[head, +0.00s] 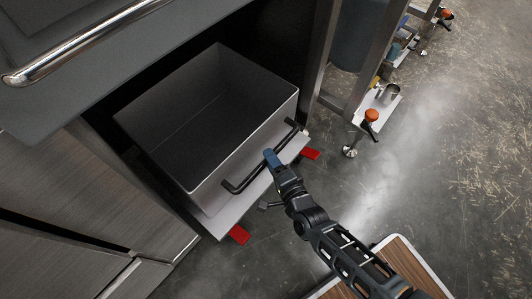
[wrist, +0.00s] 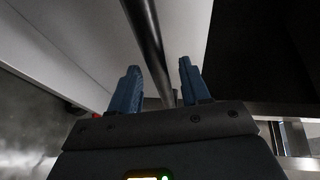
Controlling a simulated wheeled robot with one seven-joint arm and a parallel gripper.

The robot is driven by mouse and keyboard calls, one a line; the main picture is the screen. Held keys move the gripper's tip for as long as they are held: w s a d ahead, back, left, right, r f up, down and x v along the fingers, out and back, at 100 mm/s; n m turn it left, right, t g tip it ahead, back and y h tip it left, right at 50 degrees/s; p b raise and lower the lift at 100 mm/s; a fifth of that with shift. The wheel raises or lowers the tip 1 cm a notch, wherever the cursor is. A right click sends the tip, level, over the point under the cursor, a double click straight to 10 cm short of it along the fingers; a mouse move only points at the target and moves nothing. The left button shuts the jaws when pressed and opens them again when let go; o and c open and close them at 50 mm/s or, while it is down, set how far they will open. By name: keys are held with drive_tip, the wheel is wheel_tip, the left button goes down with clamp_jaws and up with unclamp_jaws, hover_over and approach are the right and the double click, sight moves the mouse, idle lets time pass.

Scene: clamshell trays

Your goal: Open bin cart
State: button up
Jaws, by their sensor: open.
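The bin cart (head: 218,217) is a light grey drawer-like cart holding a deep, empty grey bin (head: 240,150). It stands partly out of a dark opening under the counter. A black bar handle (head: 248,179) runs along its front. My gripper (head: 270,156), with blue fingertips, is at the middle of this handle. In the wrist view the black handle (wrist: 146,38) runs between the two open blue fingers of my gripper (wrist: 159,78), with a gap on either side. Whether a finger touches the bar cannot be told.
Red feet or pedals (head: 239,234) stick out low at the cart's front corners. A counter edge with a chrome rail (head: 85,40) hangs above left. A metal rack (head: 372,100) with small items stands right. A wooden board (head: 405,250) lies at the bottom. Concrete floor is open at right.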

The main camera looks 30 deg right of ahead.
drive_tip(key=w, duration=0.3)
drive_tip(key=shift+w+d+f+b, duration=0.15)
drive_tip(key=shift+w+f+b, duration=0.05)
drive_tip(key=shift+f+b, duration=0.1)
clamp_jaws()
idle(0.4)
